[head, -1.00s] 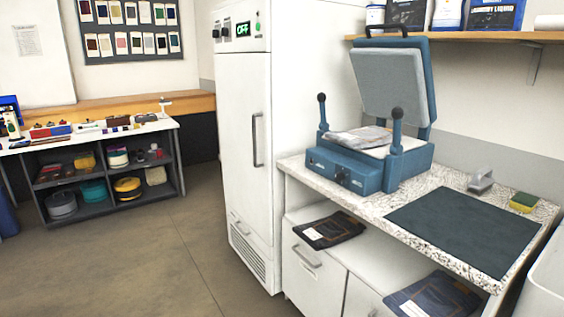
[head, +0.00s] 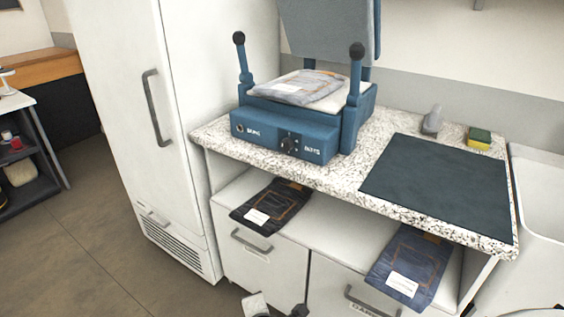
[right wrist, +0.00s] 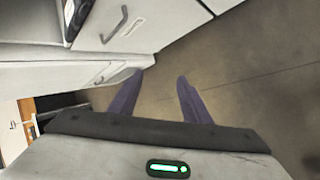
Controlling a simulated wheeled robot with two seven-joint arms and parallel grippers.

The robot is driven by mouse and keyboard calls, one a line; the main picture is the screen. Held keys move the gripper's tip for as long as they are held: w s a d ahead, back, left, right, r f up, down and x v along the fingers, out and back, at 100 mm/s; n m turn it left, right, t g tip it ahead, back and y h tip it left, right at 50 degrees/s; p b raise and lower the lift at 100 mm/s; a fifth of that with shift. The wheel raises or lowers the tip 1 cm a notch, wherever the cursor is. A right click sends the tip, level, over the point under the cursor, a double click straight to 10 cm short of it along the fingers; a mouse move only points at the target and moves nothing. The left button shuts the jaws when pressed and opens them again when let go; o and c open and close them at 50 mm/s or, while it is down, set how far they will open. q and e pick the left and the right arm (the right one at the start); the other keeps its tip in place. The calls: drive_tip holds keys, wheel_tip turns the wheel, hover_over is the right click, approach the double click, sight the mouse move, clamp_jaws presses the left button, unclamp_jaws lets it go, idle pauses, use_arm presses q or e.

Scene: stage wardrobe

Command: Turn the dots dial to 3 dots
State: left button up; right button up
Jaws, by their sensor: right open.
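A blue heat press (head: 262,129) stands on the speckled counter in the head view, its upper plate raised. Its front panel carries a black dial (head: 289,143) beside the label that seems to read "DOTS". The dial's exact setting is too small to read. A folded garment (head: 298,86) lies on the press's lower plate. My right gripper (right wrist: 160,78) is open and empty in the right wrist view, with the floor and white cabinet fronts beyond it, apart from the press. My left gripper is not in view.
The speckled counter (head: 221,136) also bears a dark mat (head: 437,185), a grey metal object (head: 432,121) and a sponge (head: 478,138). Folded jeans lie on the shelf below. A tall white cabinet (head: 120,110) stands left of the press.

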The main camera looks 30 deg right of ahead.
drive_tip(key=w+d+r+n+h+b, duration=0.1)
drive_tip(key=w+d+r+n+h, duration=0.4)
drive_tip(key=w+r, duration=0.5)
drive_tip(key=n+g+h+b, duration=0.1)
drive_tip(key=n+h+b, duration=0.1)
drive_tip(key=h, duration=0.7)
approach(282, 147)
drive_tip(key=x, duration=0.8)
drive_tip(key=shift+d+r+b, duration=0.1)
drive_tip(key=shift+d+b, duration=0.1)
drive_tip(key=shift+b, duration=0.15)
drive_tip(key=shift+w+d, duration=0.1)
drive_tip(key=shift+d, duration=0.2)
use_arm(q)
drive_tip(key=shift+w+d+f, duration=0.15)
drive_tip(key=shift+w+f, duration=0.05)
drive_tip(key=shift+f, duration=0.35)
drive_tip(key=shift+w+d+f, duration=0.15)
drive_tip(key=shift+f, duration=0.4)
use_arm(e)
drive_tip(key=shift+c, duration=0.2)
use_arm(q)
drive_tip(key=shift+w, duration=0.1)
use_arm(e)
drive_tip(key=c, duration=1)
